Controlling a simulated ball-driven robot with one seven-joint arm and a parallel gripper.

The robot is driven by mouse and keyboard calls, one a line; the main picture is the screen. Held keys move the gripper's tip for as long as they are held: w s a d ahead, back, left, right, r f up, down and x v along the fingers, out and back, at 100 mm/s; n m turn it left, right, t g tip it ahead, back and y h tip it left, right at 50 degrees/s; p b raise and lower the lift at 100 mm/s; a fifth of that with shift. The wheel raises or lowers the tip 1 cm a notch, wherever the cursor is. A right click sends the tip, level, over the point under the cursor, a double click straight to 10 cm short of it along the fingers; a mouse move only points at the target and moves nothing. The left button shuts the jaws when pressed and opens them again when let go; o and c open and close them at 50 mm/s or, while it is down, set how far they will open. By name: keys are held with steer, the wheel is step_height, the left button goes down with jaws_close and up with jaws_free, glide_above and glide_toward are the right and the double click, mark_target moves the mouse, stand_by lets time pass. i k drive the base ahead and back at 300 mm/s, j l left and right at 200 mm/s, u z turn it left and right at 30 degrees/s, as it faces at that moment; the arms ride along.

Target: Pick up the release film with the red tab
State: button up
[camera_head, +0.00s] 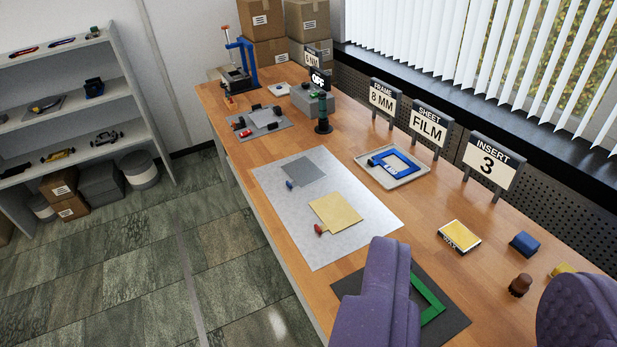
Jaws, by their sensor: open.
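The release film with the red tab (337,210) is a tan-yellow square sheet. It lies flat on a pale grey mat (280,207) on the wooden bench, and its red tab (319,230) sticks out at the lower left corner. A grey sheet (304,168) with a blue tab (290,184) lies behind it on the same mat. My gripper (487,268) shows as two purple padded fingers at the lower right, wide apart with nothing between them. The film lies to the left of and beyond the left finger, apart from it.
A dark mat with a green frame (431,300) is partly hidden by the left finger. A tray (408,180) holds a blue frame. A yellow-topped block (460,235), a blue block (524,244) and a brown knob (520,285) stand at right. Signs (428,130) line the back edge.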

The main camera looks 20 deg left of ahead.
mark_target(337, 215)
steer(key=i+j+u, duration=0.1)
steer(key=i+j, duration=1.7)
steer(key=i, duration=0.25)
steer(key=k+j+u, duration=0.05)
